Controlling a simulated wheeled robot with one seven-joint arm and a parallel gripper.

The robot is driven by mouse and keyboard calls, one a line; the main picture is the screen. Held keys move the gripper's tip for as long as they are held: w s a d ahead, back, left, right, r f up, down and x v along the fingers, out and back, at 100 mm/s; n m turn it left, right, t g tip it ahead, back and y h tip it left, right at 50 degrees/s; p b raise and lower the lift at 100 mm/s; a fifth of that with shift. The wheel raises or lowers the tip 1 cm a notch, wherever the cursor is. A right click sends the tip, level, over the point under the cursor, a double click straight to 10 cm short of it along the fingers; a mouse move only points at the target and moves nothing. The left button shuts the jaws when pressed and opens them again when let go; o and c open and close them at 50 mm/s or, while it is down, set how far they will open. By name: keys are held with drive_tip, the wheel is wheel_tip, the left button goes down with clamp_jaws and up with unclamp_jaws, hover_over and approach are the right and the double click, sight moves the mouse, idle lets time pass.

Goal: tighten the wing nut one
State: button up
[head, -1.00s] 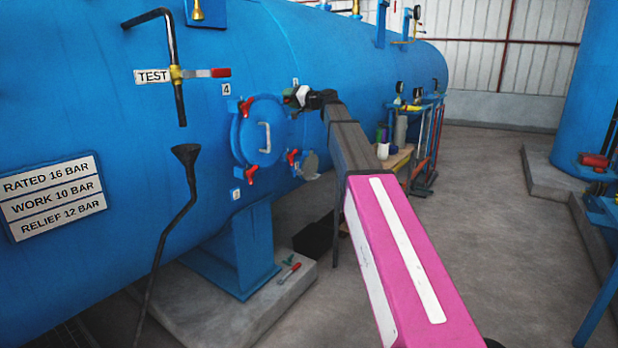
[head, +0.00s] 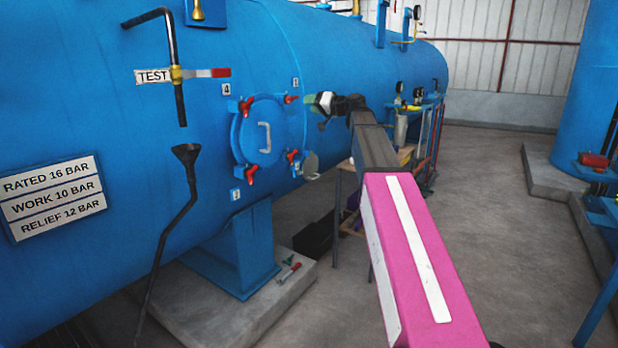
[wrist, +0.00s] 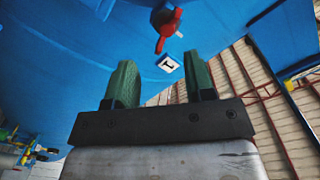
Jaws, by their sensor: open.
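The round blue door (head: 262,135) with a pale handle is on the side of the blue vessel, with red wing nuts around its rim. Wing nut one (head: 291,99) is at the door's upper right. In the wrist view, the red wing nut (wrist: 168,28) is at top centre, beside a small white plate (wrist: 168,63) that seems to read 1. My gripper (head: 317,102) is to the right of this nut in the head view, apart from it. In the wrist view, its two green fingers (wrist: 160,65) are open with nothing between them.
Other red wing nuts sit at upper left (head: 246,105), lower left (head: 251,175) and lower right (head: 292,156). A grey disc (head: 311,165) is beside the door's lower right. A workbench (head: 403,155) stands behind my arm.

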drive_tip(key=s+f+n+g+h, duration=0.1)
drive_tip(key=s+f, duration=0.2)
drive_tip(key=f, duration=0.5)
drive_tip(key=s+a+f+n+g+h, duration=0.1)
drive_tip(key=s+f, duration=0.3)
drive_tip(key=f, duration=0.4)
drive_tip(key=s+a+f+n+g+h, duration=0.1)
drive_tip(key=s+f+h, duration=0.1)
drive_tip(key=f, duration=0.6)
drive_tip(key=shift+s+f+h, duration=0.15)
drive_tip(key=shift+s+h, duration=0.25)
drive_tip(key=shift+s, duration=0.25)
